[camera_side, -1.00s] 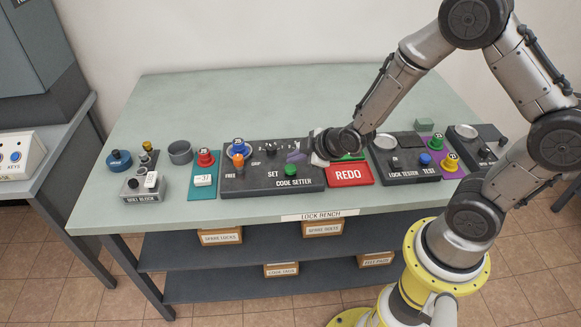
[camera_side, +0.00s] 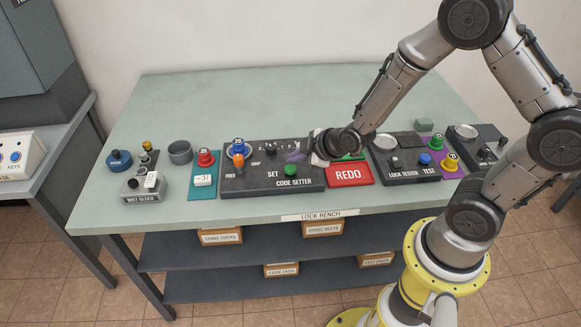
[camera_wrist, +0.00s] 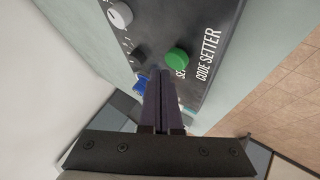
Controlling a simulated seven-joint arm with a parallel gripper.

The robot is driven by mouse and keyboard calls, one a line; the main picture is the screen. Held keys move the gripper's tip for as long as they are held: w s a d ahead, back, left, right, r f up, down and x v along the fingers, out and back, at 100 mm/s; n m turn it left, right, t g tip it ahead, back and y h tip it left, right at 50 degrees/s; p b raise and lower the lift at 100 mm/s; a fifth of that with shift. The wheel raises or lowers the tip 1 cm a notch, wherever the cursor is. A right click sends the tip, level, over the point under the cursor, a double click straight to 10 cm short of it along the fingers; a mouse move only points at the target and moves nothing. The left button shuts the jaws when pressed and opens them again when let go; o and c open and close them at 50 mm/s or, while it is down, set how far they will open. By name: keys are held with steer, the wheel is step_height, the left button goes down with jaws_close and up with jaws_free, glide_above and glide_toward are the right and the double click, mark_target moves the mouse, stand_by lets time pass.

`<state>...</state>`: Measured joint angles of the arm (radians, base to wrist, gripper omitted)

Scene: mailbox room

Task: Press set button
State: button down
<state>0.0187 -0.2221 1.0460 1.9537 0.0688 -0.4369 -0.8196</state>
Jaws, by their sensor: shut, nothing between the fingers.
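The green button (camera_side: 291,170) sits on the dark code setter panel (camera_side: 240,185), to the right of the word SET. It also shows in the wrist view (camera_wrist: 177,57) as a round green cap, with part of the lettering hidden by my fingers. My gripper (camera_side: 294,157) is over the right part of the panel, close behind the green button in the side view. In the wrist view my gripper (camera_wrist: 160,72) is shut and empty, its tips just left of and below the button. I cannot tell whether they touch the panel.
The red REDO plate (camera_side: 348,174) lies right of the panel, and the lock tester (camera_side: 410,172) stands beyond it. A teal plate with a red knob (camera_side: 205,158) is at the left. The back of the bench (camera_side: 270,95) is clear.

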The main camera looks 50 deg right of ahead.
mark_target(295, 169)
steer(key=shift+f, duration=0.2)
steer(key=shift+f, duration=0.2)
steer(key=shift+f, duration=0.55)
stand_by(0.6)
steer(key=shift+r, duration=0.15)
stand_by(0.3)
steer(key=shift+r, duration=0.8)
steer(key=shift+r, duration=2.5)
